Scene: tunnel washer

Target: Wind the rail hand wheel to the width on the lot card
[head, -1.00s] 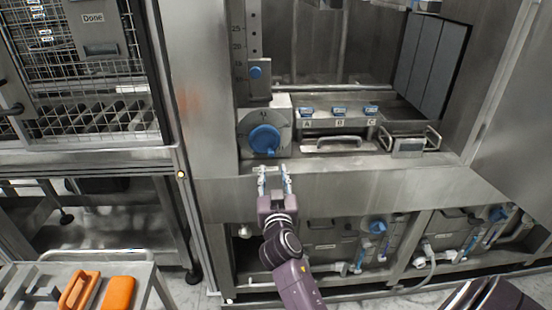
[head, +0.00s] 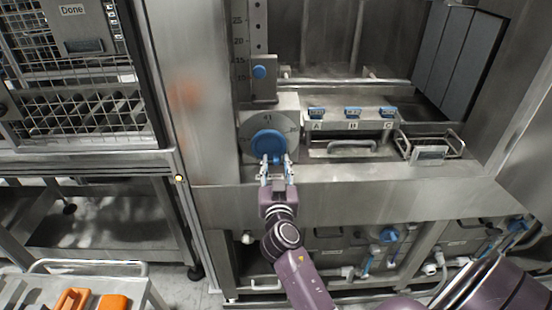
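The blue hand wheel (head: 268,146) sits on a round grey dial plate on the machine's front panel. The dial has small numbers, too blurred to read surely. My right gripper (head: 275,160) is at the wheel's lower edge, its two fingers apart on either side of a small blue handle. I cannot tell whether they touch it. Above the wheel a vertical scale (head: 240,45) reads 25, 20, 15 downward, and a blue knob (head: 259,72) on a slider block stands near the 15. I cannot make out a lot card. My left gripper is out of view.
Blue-topped switches A (head: 316,113), B (head: 353,112) and C (head: 389,111) stand right of the wheel, above a bar handle (head: 352,147). A wire basket (head: 431,148) is farther right. A mesh cage marked Done (head: 80,70) is left. Orange items (head: 73,301) lie on a cart below.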

